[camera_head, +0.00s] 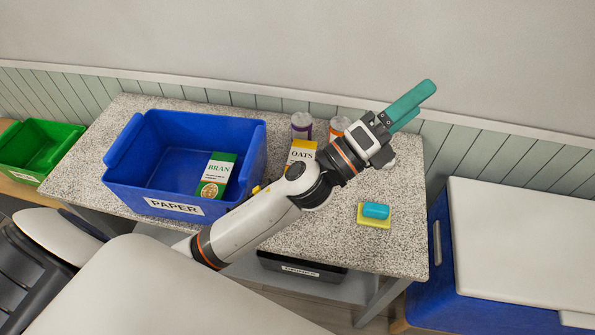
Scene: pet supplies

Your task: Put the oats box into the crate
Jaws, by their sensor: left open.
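The oats box (302,150), yellow and white, stands on the speckled table right of the blue crate, partly hidden behind my left arm. The blue crate (187,207) is labelled PAPER and stands on the table's left half. A green and white bran box (216,175) is inside it at the right. My left gripper (428,91) has teal fingers, is open and empty, and is up beyond the table's back right, apart from the oats box. My right gripper is not in view.
Two cans, one purple-banded (301,126) and one orange-banded (339,127), stand behind the oats box. A teal block (376,210) lies on a yellow sponge (373,222) at the table's right. A green bin (38,146) is at far left, a white-lidded blue cooler (520,240) at right.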

